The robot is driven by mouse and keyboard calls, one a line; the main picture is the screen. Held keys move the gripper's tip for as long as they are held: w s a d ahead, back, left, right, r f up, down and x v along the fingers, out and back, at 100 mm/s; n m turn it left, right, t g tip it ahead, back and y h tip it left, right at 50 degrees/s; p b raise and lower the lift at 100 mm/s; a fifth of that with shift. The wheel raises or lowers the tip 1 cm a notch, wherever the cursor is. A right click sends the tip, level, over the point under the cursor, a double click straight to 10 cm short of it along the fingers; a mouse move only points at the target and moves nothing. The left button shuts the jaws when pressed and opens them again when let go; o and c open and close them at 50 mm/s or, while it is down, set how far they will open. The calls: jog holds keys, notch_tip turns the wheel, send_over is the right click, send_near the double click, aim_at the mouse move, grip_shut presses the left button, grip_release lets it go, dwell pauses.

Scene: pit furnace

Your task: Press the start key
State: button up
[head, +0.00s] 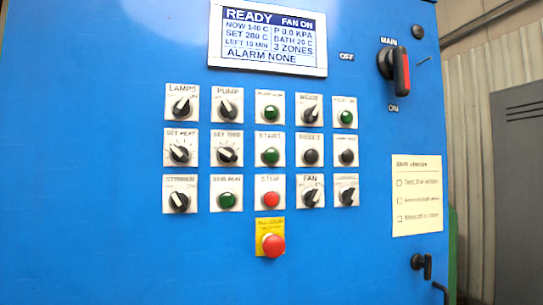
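The start key (270,156) is a round green button on a white plate lettered START. It sits in the middle row, middle column of the panel's controls. Nothing covers it. The display (268,38) above reads READY, FAN ON, NOW 140 C, SET 280 C and ALARM NONE. My gripper is not in view.
The blue cabinet (90,150) fills most of the view. The main switch handle (396,68) protrudes at upper right.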

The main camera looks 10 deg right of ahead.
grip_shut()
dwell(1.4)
